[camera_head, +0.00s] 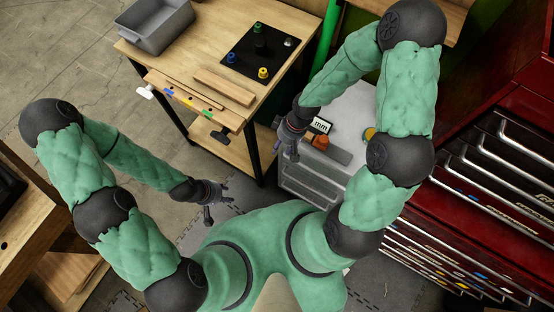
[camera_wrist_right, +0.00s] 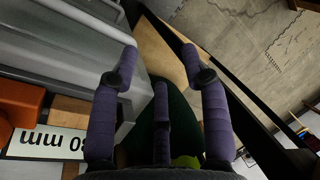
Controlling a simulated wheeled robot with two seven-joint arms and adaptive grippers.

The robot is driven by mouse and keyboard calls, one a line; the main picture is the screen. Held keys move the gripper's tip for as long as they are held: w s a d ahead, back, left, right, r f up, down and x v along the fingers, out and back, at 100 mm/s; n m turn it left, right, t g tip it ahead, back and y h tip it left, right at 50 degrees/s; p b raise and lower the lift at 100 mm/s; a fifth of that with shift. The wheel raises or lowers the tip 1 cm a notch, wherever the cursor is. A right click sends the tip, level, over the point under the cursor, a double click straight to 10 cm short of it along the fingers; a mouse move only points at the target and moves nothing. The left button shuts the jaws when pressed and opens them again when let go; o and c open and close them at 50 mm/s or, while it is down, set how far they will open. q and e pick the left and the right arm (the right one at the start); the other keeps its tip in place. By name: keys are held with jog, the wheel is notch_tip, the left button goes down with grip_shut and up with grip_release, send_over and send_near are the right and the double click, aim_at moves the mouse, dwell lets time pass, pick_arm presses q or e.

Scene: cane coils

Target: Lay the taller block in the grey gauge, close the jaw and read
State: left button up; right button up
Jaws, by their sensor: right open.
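The grey gauge (camera_head: 335,151) lies on the light cabinet top by my right gripper, with an orange part (camera_head: 320,142) on it. In the right wrist view, the orange part (camera_wrist_right: 20,102) is at the left edge beside a pale wooden block (camera_wrist_right: 70,110) and a white label (camera_wrist_right: 45,144) with upside-down "mm" print; its number is partly cut off. I cannot tell whether this is the taller block. My right gripper (camera_head: 286,145) is open and empty beside the cabinet edge; its spread fingers (camera_wrist_right: 161,62) show no object between them. My left gripper (camera_head: 217,203) is open and empty over the floor.
A wooden table holds a grey bin (camera_head: 153,43), a black board (camera_head: 259,50) with coloured posts and a wooden plank (camera_head: 224,86). A red tool cabinet (camera_head: 480,110) with tools stands at right. A yellow-and-blue item (camera_head: 369,134) is on the cabinet top.

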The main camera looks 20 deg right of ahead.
jog(key=s+a+f+m, duration=0.4)
jog(key=s+f+m, duration=0.2)
jog(key=s+f, duration=0.2)
jog(key=shift+a+f+y, duration=0.3)
jog(key=shift+a+f, duration=0.1)
jog(key=shift+f, duration=0.4)
